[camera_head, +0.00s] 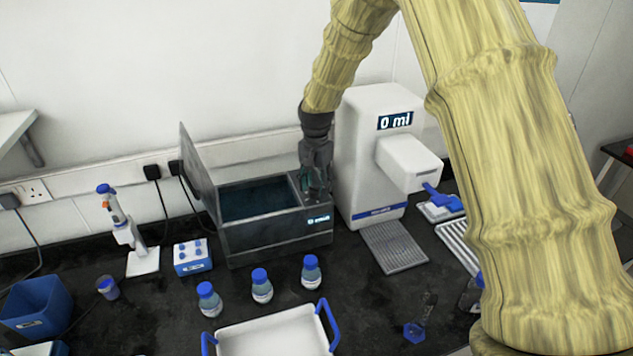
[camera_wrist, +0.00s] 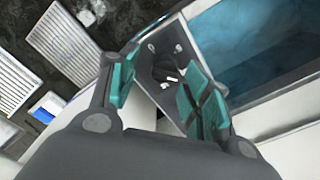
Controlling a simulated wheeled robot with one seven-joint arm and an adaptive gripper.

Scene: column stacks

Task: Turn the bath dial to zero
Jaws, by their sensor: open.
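The water bath (camera_head: 275,238) is a dark grey box with its lid (camera_head: 200,170) raised at the left and blue water inside. A small lit display on its front is too small to read surely. The dial (camera_wrist: 167,66) is a dark knob on the bath's top panel (camera_wrist: 150,50), with white marks around it. In the wrist view it lies between and beyond my fingers, partly hidden by the right one. My gripper (camera_head: 314,190) points down over the bath's right end, and its teal fingers (camera_wrist: 163,88) are open on either side of the dial. Contact with it cannot be told.
A white dispenser (camera_head: 365,150) reading "0 ml" stands close to the right of the bath. Several blue-capped bottles (camera_head: 261,287) stand in front, behind a white tray (camera_head: 270,335). A pipette stand (camera_head: 142,258) and a blue-white rack (camera_head: 192,257) are at the left.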

